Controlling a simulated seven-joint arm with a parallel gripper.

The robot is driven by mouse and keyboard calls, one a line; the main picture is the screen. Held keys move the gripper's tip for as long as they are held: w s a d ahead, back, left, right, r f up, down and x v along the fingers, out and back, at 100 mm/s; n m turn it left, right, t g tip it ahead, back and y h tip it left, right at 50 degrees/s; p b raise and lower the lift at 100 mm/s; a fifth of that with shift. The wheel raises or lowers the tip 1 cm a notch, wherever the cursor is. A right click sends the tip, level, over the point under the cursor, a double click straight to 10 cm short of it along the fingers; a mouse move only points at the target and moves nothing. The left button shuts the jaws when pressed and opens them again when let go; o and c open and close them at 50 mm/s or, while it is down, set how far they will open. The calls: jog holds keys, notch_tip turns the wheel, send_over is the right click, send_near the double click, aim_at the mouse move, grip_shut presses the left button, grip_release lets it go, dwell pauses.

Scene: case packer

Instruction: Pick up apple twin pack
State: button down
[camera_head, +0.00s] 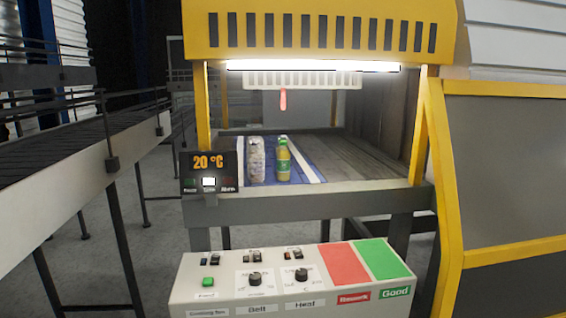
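Two upright items stand side by side near the front of the blue belt inside the yellow machine. On the right is a yellow bottle (283,161) with a green label, perhaps juice. On the left is a pale, mottled, tall cylindrical item (257,161). A gap shows between them. I cannot tell whether either is part of an apple twin pack; no label can be read. My gripper is not in view.
A control panel (330,291) stands in front, with knobs, switches, a red "Rework" pad (344,263) and a green "Good" pad (380,259). A display (208,171) reads 20 °C. A lit hood with a red part hangs above the belt (303,174).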

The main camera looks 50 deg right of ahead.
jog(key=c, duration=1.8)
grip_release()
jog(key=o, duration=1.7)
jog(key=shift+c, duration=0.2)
